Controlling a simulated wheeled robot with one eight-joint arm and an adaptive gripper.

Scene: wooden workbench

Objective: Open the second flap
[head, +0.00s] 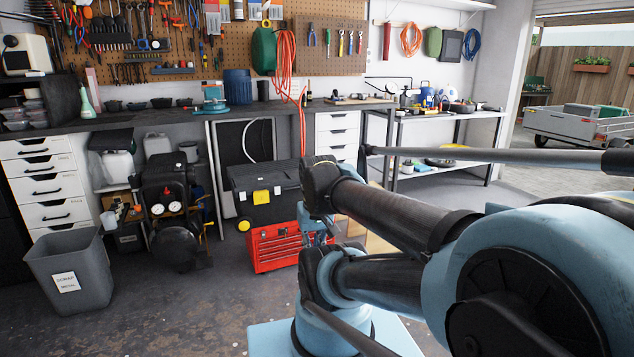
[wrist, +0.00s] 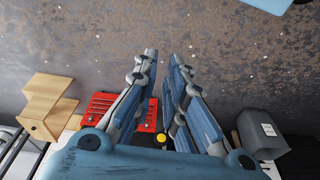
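No flap can be made out clearly in either view. A tan, box-like thing (wrist: 42,98) with angled panels is at the left of the wrist view. In the head view a small part of a tan thing (head: 377,243) shows behind my arm, and most of it is hidden. My gripper (wrist: 165,58) is open and empty in the wrist view. Its two blue-grey fingers are apart, with bare floor between their tips. It touches nothing that I can see.
A red tool chest (head: 275,247) with a black toolbox (head: 262,205) on it stands before the workbench (head: 255,107). A grey scrap bin (head: 75,275) is at left, near a compressor (head: 178,245). The floor in front is clear.

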